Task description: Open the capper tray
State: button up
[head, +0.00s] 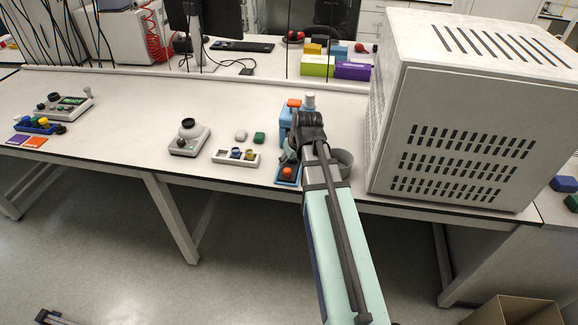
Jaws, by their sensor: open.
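A blue device with an orange top part (293,103), which looks like the capper, stands on the bench left of the big white cabinet. Its blue base (288,181) with a round orange button (287,173) shows at the front. My arm crosses in front of it and hides much of its middle and right side. My gripper (289,153) is at the device, small and partly hidden by my wrist; it is open. I cannot tell whether it touches the device. The capper's tray is not clearly visible, and I cannot tell its position.
The white vented cabinet (465,125) stands close on the right. A grey round container (343,161) is beside my arm. A white rack with vials (236,156) and a grey instrument (189,139) stand to the left.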

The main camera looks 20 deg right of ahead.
jog(key=shift+v, duration=2.75)
jog(key=s+f, duration=0.1)
jog(key=f, duration=0.3)
jog(key=s+a+f+m+g, duration=0.1)
jog(key=f, duration=0.4)
jog(key=s+a+f+m+g, duration=0.1)
jog(key=f, duration=0.3)
jog(key=shift+s+a+f, duration=0.25)
jog(key=shift+s+f, duration=0.1)
jog(key=shift+s, duration=0.05)
jog(key=s+a+f+g, duration=0.1)
jog(key=s+a+f, duration=0.25)
jog(key=f, duration=0.35)
jog(key=s+a+f+g, duration=0.2)
jog(key=s+f, duration=0.3)
jog(key=f, duration=0.3)
jog(key=s+a+f+g, duration=0.2)
jog(key=s+f, duration=0.4)
jog(key=s, duration=0.3)
jog(key=s+a+f+n+g+b, duration=0.1)
jog(key=s+a+f+g, duration=0.1)
jog(key=s+f, duration=0.4)
jog(key=s+a+f+g, duration=0.2)
jog(key=s+a+f, duration=0.2)
jog(key=s, duration=1)
notch_tip(320, 180, down, 2)
jog(key=shift+f, duration=0.25)
